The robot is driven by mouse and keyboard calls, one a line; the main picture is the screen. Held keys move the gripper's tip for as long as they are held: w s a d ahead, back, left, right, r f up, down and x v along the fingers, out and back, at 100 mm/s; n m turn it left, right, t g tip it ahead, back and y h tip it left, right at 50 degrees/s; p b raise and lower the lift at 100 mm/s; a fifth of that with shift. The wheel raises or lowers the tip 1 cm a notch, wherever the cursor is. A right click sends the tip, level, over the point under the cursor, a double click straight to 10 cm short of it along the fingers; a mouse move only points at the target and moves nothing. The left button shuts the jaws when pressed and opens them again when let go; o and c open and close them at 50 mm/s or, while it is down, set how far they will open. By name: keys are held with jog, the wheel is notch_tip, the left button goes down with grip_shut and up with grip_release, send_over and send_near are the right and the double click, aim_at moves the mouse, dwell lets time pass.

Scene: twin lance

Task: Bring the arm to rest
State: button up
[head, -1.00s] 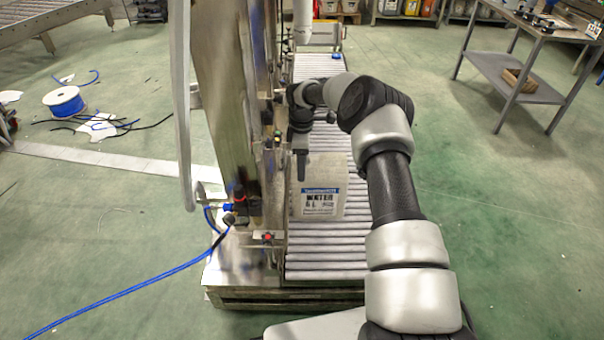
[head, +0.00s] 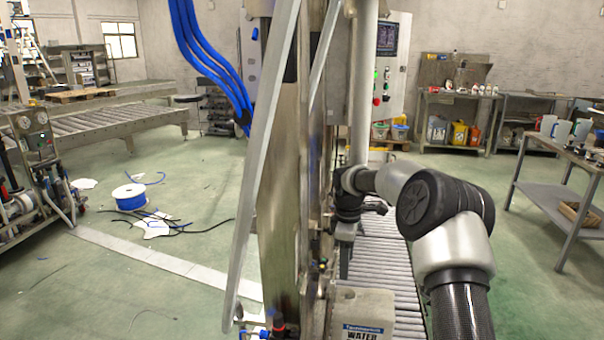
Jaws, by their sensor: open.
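My arm reaches in from the lower right of the head view. It bends at a dark joint, and its wrist turns down beside the steel column. My gripper (head: 343,272) points down and is open, with nothing seen between its fingers. The gap between the fingers is hard to make out at this size. A pale canister (head: 362,302) labelled WATER stands on the roller conveyor (head: 385,262), below and nearer than the gripper in the picture. The canister's lower part is cut off by the frame edge.
The tall steel column (head: 285,190) stands close left of my gripper. A control cabinet (head: 388,70) is behind the wrist. A worktable (head: 550,200) stands at the right. A blue cable spool (head: 130,197) lies on the floor at left. Green floor lies open between conveyor and worktable.

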jog(key=s+r+m+t+h, duration=0.1)
jog(key=s+r+m+t, duration=0.35)
jog(key=s+r, duration=1.5)
jog(key=s+r+m+y+p, duration=0.15)
jog(key=s+m, duration=0.85)
jog(key=s, duration=1.1)
notch_tip(320, 180, up, 24)
jog(key=p, duration=2.2)
jog(key=shift+w+f+t, duration=0.25)
jog(key=shift+w+t, duration=0.05)
jog(key=shift+t, duration=0.05)
